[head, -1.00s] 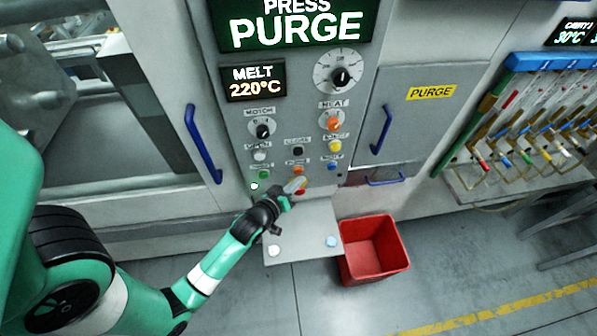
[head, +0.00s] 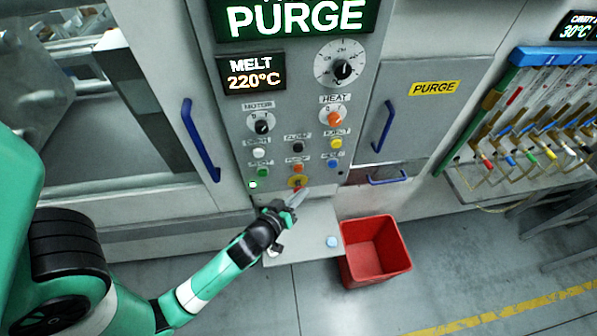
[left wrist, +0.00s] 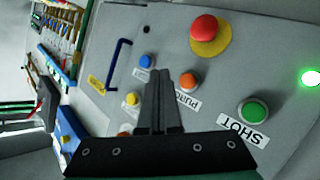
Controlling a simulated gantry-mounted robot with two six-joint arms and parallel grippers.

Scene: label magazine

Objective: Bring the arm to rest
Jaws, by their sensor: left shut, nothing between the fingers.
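My left gripper (head: 299,196) is shut and empty in front of the lower part of the control panel (head: 249,108). In the head view it is just below the red stop button on its yellow base (head: 298,182) and above the small grey shelf (head: 318,222). In the left wrist view the closed fingers (left wrist: 161,75) point at the panel. The red button (left wrist: 206,29), the orange button (left wrist: 188,80), the green button (left wrist: 254,110) and the blue button (left wrist: 147,60) show around them, with no visible contact. My right gripper is in neither view.
Blue door handles (head: 200,142) flank the panel. A rack of coloured valves (head: 525,140) is at the far right. The floor in front is open.

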